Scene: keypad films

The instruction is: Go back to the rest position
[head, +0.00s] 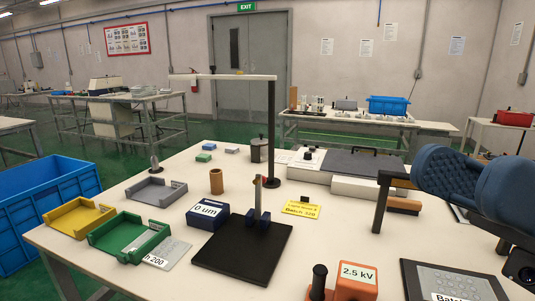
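My arm (450,178), with blue textured links, reaches in from the right edge. At its end my gripper (438,242) points down over the right side of the table. Its two dark fingers stand wide apart, with nothing seen held between them. Part of the gripper body is hidden behind the blue links. A brown-topped block (404,206) lies just beyond the left finger. I cannot tell the exact height of the fingertips over the table.
The white table (330,247) holds a black base (240,252) with a blue clamp, an orange 2.5 kV block (357,281), a keypad panel (460,284), a yellow tag (301,209), a tall post (271,130) with a crossbar, and green, yellow and grey trays. A blue crate (45,210) stands left.

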